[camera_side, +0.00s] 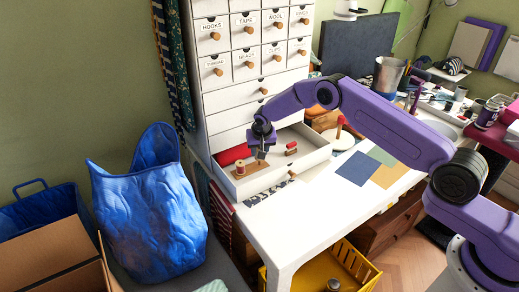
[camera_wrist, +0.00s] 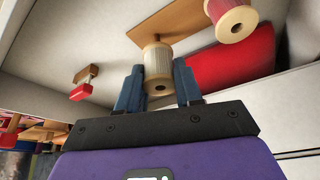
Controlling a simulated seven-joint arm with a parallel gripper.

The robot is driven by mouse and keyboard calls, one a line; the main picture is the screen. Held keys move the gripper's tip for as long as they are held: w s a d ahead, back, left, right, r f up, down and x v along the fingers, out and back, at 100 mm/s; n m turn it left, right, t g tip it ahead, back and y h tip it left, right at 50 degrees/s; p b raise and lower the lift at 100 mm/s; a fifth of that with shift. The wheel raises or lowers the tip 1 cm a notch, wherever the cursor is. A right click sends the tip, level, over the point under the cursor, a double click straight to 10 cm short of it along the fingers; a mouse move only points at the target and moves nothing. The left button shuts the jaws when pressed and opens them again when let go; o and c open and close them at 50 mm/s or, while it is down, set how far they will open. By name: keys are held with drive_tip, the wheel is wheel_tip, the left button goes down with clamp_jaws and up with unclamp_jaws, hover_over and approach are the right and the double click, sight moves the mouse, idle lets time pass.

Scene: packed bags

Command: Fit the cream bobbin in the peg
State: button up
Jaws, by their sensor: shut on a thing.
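The cream bobbin (camera_wrist: 158,66) is between the two fingers of my gripper (camera_wrist: 158,88) in the wrist view, with its holed end facing the camera. My gripper (camera_side: 261,153) hangs over the open drawer in the side view, where the bobbin is too small to make out clearly. A wooden board (camera_wrist: 164,22) lies in the drawer and also shows in the side view (camera_side: 248,184). A red bobbin (camera_wrist: 230,18) stands on it, seen left of my gripper in the side view (camera_side: 240,168).
The open white drawer (camera_side: 312,161) has raised walls around my gripper. A red cloth (camera_wrist: 236,68) lies inside it. A small wood-and-red item (camera_wrist: 82,84) lies in the drawer, apart from the board. Blue bag (camera_side: 152,208) stands left of the white table (camera_side: 290,222).

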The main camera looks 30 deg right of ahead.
drive_tip(key=shift+f, duration=1.45)
drive_tip(key=o, duration=1.1)
drive_tip(key=shift+r, duration=0.1)
drive_tip(key=v, duration=1.7)
drive_tip(key=shift+r, duration=0.1)
